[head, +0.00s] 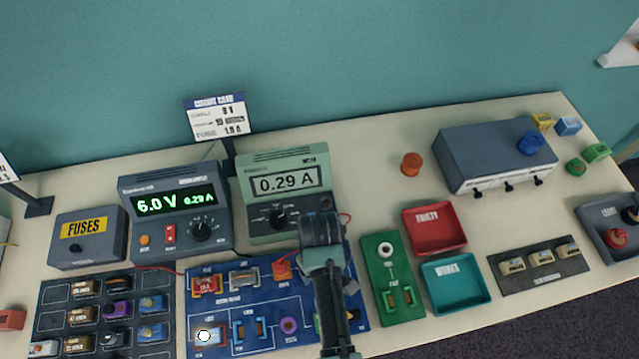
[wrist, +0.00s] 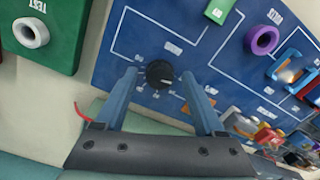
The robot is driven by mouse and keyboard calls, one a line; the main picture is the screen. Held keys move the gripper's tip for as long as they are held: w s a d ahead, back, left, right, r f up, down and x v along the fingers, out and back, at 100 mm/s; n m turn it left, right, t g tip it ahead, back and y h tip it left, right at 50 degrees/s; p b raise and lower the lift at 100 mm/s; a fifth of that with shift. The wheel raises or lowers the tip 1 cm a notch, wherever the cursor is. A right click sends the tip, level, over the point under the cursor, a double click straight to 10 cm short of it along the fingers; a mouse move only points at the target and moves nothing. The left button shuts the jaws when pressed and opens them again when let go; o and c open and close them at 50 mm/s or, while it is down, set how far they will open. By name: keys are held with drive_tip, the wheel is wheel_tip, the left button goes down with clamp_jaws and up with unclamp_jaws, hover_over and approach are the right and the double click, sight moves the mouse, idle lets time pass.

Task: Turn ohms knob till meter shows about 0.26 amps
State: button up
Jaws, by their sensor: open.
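The green meter (head: 283,190) at the back centre of the table reads 0.29 A on its display. The blue circuit board (head: 215,305) lies in front of it. The black ohms knob (wrist: 160,74) sits on the board in the wrist view, with marks around it. My gripper (head: 325,262) is over the board's right part and hides the knob in the head view. In the wrist view my gripper is open (wrist: 159,76), with one blue-grey finger on each side of the knob. Whether the fingers touch it I cannot tell.
A power supply (head: 175,210) left of the meter reads 6.0 V and 0.29 A. A green test board (head: 393,280), a red tray (head: 434,228) and a teal tray (head: 456,284) stand to the right. A fuse rack (head: 100,315) is at the left.

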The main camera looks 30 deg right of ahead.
clamp_jaws()
drive_tip(key=shift+r+m+p, duration=0.1)
drive_tip(key=shift+m+p, duration=0.4)
drive_tip(key=shift+m, duration=0.9)
unclamp_jaws()
